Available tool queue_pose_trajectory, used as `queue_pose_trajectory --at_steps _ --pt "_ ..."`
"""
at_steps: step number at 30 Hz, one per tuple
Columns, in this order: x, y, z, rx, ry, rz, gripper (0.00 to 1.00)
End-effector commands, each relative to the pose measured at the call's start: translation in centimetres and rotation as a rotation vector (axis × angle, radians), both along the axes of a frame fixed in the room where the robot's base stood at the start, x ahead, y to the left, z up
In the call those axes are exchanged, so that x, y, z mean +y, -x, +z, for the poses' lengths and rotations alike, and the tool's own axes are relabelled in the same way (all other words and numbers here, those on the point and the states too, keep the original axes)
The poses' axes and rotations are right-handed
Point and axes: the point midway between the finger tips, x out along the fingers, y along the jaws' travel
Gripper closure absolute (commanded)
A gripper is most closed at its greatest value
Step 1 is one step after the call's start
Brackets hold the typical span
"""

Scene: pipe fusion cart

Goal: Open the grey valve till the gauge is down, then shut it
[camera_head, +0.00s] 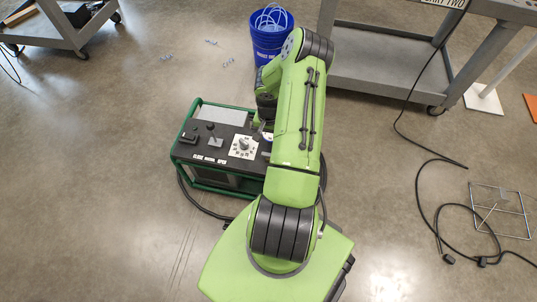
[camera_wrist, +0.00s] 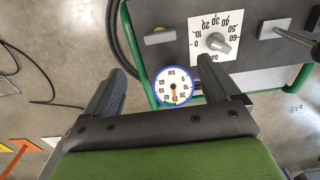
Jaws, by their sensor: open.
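The grey valve knob (camera_head: 243,145) sits on a square white numbered plate on the black panel of the green-framed unit. The round white gauge (camera_wrist: 173,87), blue-rimmed, shows between the fingers. Its needle points roughly down in the picture, near an orange mark; I cannot read the value surely. My gripper (camera_wrist: 161,66) is open and empty, its fingers wide apart. In the head view it is largely hidden by my arm.
The panel also carries a lever (camera_head: 215,141) and a dark block (camera_head: 189,136). A blue bucket (camera_head: 270,38) stands behind the unit. A grey cart (camera_head: 385,75) is at the upper right. Black cables (camera_head: 437,205) and a wire frame (camera_head: 500,210) lie on the right floor.

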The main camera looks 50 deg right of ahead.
Motion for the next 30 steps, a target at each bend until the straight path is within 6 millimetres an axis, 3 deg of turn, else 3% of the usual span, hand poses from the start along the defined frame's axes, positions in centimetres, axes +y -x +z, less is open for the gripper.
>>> queue_pose_trajectory --at_steps 1,6,13,18,25,30 --pt "0.1 0.1 -1.9 0.001 -0.004 -0.002 0.11" --pt "0.1 0.0 -6.3 0.001 -0.004 -0.001 0.11" --pt "0.0 0.0 -11.0 0.000 -0.001 0.000 0.11" --pt "0.0 0.0 -12.2 0.000 0.000 0.000 0.11" --pt "0.0 0.0 -12.1 0.001 0.000 0.001 0.11" --pt "0.0 0.0 -12.1 0.001 0.000 0.001 0.37"
